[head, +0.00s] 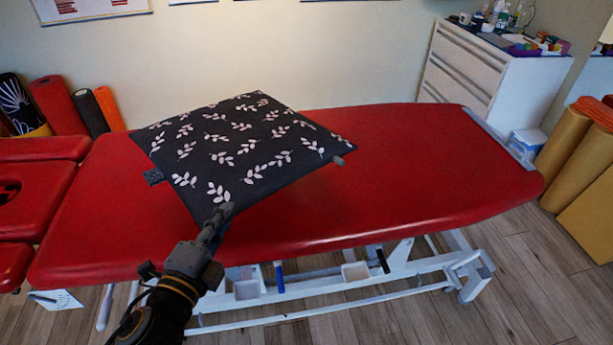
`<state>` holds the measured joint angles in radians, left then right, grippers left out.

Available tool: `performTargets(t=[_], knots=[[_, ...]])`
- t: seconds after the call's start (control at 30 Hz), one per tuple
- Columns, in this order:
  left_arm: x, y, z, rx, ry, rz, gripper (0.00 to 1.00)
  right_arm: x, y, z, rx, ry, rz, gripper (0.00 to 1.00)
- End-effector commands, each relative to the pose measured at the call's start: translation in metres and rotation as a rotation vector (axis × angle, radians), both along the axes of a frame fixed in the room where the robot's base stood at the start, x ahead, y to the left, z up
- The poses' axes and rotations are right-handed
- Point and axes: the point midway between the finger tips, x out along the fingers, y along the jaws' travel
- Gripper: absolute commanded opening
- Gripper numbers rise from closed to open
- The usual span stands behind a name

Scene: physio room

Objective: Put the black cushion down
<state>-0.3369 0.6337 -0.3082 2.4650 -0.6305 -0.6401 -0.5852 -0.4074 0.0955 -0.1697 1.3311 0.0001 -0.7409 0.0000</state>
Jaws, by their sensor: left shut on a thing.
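The black cushion (240,143) with a pale leaf pattern is in the middle left of the head view, over the red padded treatment table (420,190). My left gripper (218,220) is shut on the cushion's near corner. The cushion lies roughly flat, slightly tilted. I cannot tell whether its underside touches the table. A small grey piece (339,160) shows at its right edge, and I cannot tell what it is. My right gripper is not in view.
The right half of the table top is bare. A white drawer cabinet (490,75) with bottles and boxes stands at the back right. Rolled mats stand at the left (57,105) and tan ones at the right (575,140). Another red padded piece (40,190) adjoins the table's left end.

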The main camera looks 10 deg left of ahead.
Motion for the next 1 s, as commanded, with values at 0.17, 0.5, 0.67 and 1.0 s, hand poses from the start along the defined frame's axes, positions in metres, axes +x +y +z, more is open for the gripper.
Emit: performTargets(t=[0.17,0.5,0.67,1.0], knots=[[0.021,0.000,-0.029,-0.007,-0.033,-0.063,0.00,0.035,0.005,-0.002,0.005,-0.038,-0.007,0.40],[0.038,-0.004,-0.043,-0.032,-0.052,-0.149,0.00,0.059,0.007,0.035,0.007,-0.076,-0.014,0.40],[0.042,-0.007,-0.044,-0.038,-0.054,-0.161,0.00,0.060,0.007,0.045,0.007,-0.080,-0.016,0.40],[0.088,-0.064,-0.075,-0.045,-0.053,-0.164,0.00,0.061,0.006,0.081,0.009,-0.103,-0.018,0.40]])
